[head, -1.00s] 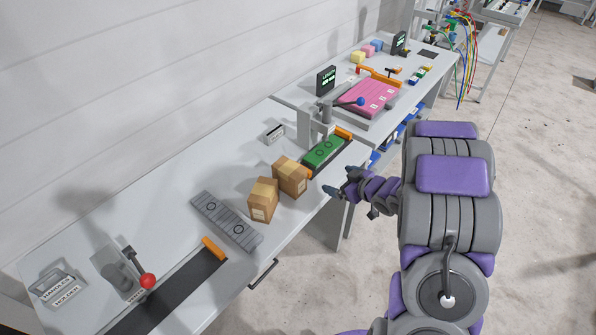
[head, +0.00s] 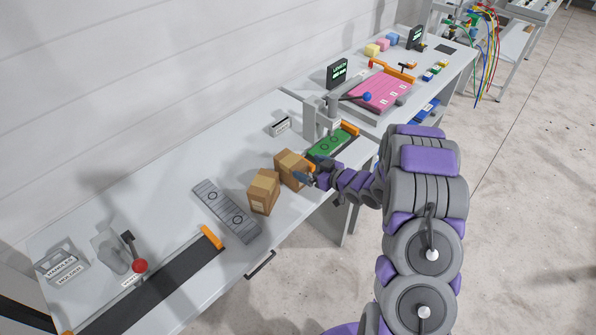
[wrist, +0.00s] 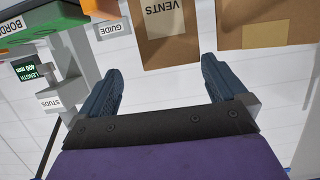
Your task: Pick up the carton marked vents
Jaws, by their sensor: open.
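The carton marked vents (wrist: 165,38) is a brown box with a white label, upside down in the wrist view. In the head view it is the right one of two cartons (head: 288,166), on the grey bench. My gripper (head: 306,173) is at its near right side, partly covering it. In the wrist view my gripper (wrist: 161,68) is open, with dark blue fingers pointing at the carton and spread about as wide as it. I cannot tell whether they touch it.
A second carton (head: 263,192) stands close on the left, and also shows in the wrist view (wrist: 260,30). A green board (head: 330,143) lies to the right by a grey press (head: 317,118). A grey slatted panel (head: 226,208) lies further left.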

